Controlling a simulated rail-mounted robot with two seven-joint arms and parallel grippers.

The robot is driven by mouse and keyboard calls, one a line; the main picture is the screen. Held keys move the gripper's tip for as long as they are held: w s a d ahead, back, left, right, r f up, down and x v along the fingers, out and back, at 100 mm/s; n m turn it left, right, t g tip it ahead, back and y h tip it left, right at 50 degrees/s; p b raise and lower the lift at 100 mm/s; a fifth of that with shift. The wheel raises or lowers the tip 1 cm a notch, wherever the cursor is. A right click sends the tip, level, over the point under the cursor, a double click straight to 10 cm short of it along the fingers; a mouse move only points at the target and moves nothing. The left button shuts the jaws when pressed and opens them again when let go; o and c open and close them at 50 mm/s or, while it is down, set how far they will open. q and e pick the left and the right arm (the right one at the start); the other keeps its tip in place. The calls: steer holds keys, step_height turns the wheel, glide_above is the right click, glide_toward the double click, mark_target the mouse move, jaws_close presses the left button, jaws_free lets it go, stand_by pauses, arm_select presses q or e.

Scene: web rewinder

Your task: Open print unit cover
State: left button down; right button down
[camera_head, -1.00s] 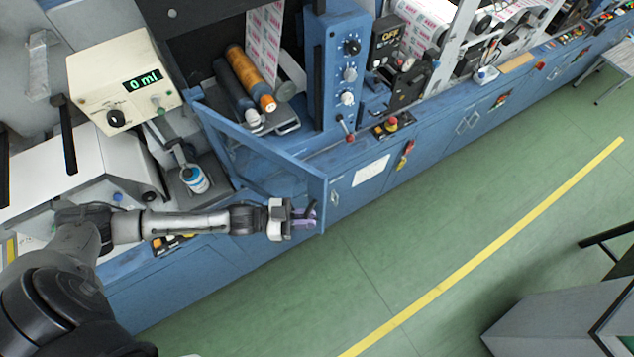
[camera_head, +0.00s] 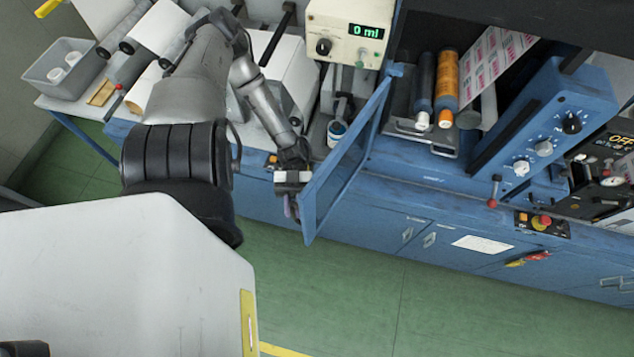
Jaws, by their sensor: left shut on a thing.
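The print unit cover (camera_head: 345,165) is a blue-framed door with a see-through panel. It stands swung out from the machine front, hinged near the dosing box, and the print unit's opening is exposed. My left gripper (camera_head: 291,207) is at the cover's free outer edge, on its left side, shut on it; the exact contact is small and partly hidden. Inside the opening are an orange roller (camera_head: 446,85), a dark roller (camera_head: 424,85) and a printed web (camera_head: 490,65). My right gripper is not in view.
A cream dosing box (camera_head: 345,30) reading 0 ml stands left of the cover's hinge. A blue control panel (camera_head: 550,120) with knobs is right of the opening. A grey bin (camera_head: 62,65) sits at far left. Green floor (camera_head: 450,300) in front is clear.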

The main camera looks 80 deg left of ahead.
arm_select(q)
steer(key=shift+s+a+m+g, duration=0.4)
steer(key=shift+s+a+g, duration=0.2)
steer(key=shift+s+a, duration=0.25)
steer(key=c, duration=1.1)
jaws_free()
steer(key=shift+c, duration=0.2)
steer(key=shift+w+a, duration=0.1)
steer(key=b+v, duration=0.5)
steer(key=v, duration=0.8)
steer(key=shift+a, duration=0.35)
